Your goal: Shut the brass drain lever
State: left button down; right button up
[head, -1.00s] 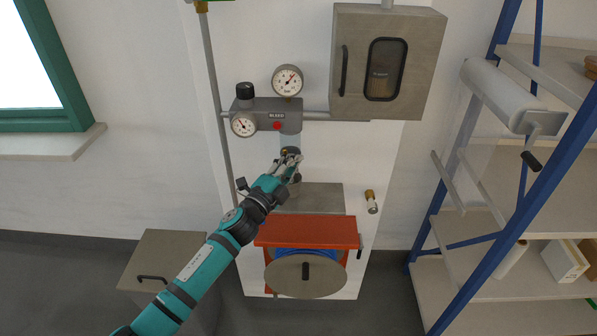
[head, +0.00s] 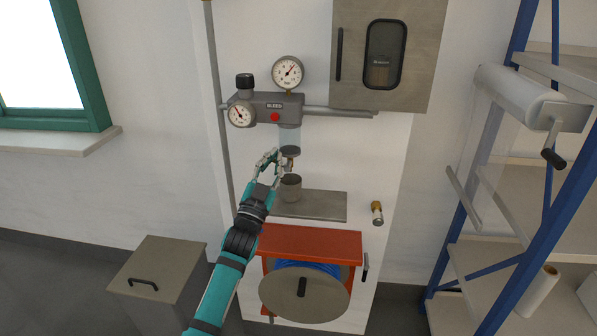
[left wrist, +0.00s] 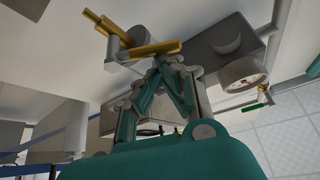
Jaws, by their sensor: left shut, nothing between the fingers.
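A grey regulator body marked BLEED (head: 272,107) is fixed to the white panel. Below it hangs a clear tube with a dark collar, and small brass parts of the drain (head: 290,152) show just right of my gripper. In the left wrist view a brass bar, apparently the drain lever (left wrist: 158,48), crosses right at my fingertips; I cannot tell whether they touch. A second brass piece (left wrist: 103,22) lies farther left. My left gripper (head: 274,157) is shut and empty, also seen in the left wrist view (left wrist: 165,62). My right gripper is not in view.
A grey cup (head: 291,188) stands below the drain on a metal shelf (head: 325,206). A red hose-reel housing (head: 310,243) is underneath. A grey cabinet (head: 352,50) hangs at upper right, and blue shelving (head: 508,170) stands at right. A lidded box (head: 160,262) stands lower left.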

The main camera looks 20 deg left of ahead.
pick_arm(q)
jog(key=shift+s+a+f+n+y+b, duration=0.1)
jog(key=shift+a+f+n+y+b, duration=0.15)
jog(key=shift+n+y, duration=0.55)
jog(key=shift+a+f+n+y+b, duration=0.15)
jog(key=shift+f+n+y+b, duration=0.25)
jog(key=shift+n, duration=0.6)
jog(key=shift+s+a+f+n+y+b, duration=0.1)
jog(key=shift+a+n+y+b, duration=0.1)
jog(key=shift+n+y, duration=0.6)
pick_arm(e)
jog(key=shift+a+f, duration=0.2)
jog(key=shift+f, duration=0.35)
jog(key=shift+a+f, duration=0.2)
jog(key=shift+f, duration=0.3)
